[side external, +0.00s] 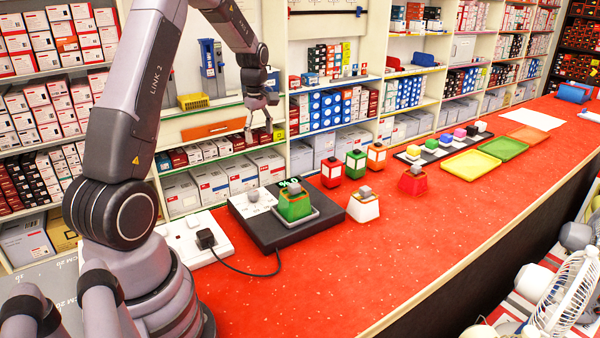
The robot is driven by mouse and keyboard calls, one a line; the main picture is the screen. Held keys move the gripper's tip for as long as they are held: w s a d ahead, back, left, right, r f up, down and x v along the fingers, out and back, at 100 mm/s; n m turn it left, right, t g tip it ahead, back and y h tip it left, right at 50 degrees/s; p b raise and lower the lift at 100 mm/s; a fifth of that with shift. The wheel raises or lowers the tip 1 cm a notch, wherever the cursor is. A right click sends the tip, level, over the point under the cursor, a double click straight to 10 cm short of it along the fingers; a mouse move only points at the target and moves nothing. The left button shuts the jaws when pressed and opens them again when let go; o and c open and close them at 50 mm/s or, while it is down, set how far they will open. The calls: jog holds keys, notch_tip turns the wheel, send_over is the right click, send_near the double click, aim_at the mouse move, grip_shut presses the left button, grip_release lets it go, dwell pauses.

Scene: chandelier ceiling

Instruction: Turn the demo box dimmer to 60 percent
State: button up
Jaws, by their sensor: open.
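The demo box (285,238) is a low black box on the red counter. A pale plate on its left part carries a small grey knob (254,195), which looks like the dimmer; its setting is too small to read. A small display (288,180) at the box's back edge glows green, its digits unreadable. A green block-like unit (295,207) with a grey top sits on the box's right part. My gripper (259,132) is open and empty, pointing down in the air above and behind the box, well apart from the knob.
A black cable runs from the box to a plug (206,238) in a white socket strip (185,237). White (363,208) and red (413,184) units stand right of the box, with red and green canisters behind. Shelves line the back. The front counter is clear.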

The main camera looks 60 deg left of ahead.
aim_at(254, 192)
jog(key=a+f+n, duration=0.1)
jog(key=f, duration=0.5)
jog(key=a+f+n, duration=0.1)
jog(key=a+f, duration=0.1)
jog(key=f, duration=0.5)
jog(key=a+f+n, duration=0.1)
jog(key=f, duration=0.6)
jog(key=shift+s+a+g, duration=0.3)
jog(key=shift+s+a, duration=0.05)
jog(key=shift+a, duration=0.05)
jog(key=c, duration=1.1)
